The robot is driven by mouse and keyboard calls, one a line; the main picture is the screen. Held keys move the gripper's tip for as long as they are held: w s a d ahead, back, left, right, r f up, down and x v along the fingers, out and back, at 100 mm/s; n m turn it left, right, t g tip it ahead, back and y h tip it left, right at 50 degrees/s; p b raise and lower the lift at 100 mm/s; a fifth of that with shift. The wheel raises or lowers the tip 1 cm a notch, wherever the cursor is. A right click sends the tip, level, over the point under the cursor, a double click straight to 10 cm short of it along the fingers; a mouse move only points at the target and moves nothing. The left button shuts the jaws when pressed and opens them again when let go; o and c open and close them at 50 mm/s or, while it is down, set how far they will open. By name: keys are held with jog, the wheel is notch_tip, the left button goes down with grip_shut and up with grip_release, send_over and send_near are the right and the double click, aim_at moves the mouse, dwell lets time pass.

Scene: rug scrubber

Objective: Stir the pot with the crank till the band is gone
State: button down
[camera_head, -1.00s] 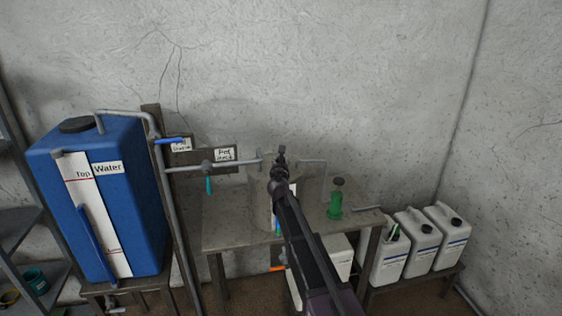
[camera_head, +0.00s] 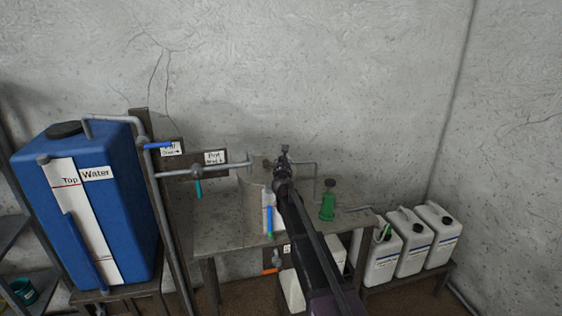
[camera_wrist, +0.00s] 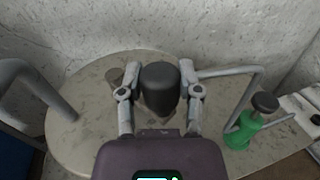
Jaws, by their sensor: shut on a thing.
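The pot (camera_head: 255,203) is a grey-beige upright cylinder on the table, partly hidden behind my arm. A narrow strip with white and blue parts (camera_head: 268,218) shows on its front; I cannot make out the band clearly. My gripper (camera_head: 284,158) is above the pot's right side. In the wrist view, my gripper (camera_wrist: 160,92) is shut on the crank's dark rounded knob (camera_wrist: 160,78), one finger on each side. The rest of the crank is mostly hidden under the knob and gripper. The pot's contents cannot be seen.
A green bottle (camera_head: 328,203) with a dark cap stands right of the pot, near a bent grey pipe (camera_head: 303,162). A blue water tank (camera_head: 125,205) is at left, with pipes running towards the pot. White jugs (camera_head: 412,245) stand on a low bench at right.

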jog(key=shift+d, duration=0.1)
jog(key=shift+c, duration=1.3)
grip_release()
jog(key=shift+w, duration=0.1)
jog(key=shift+s, duration=0.2)
jog(key=s, duration=1.1)
jog(key=shift+s+a, duration=0.3)
jog(key=shift+s, duration=0.05)
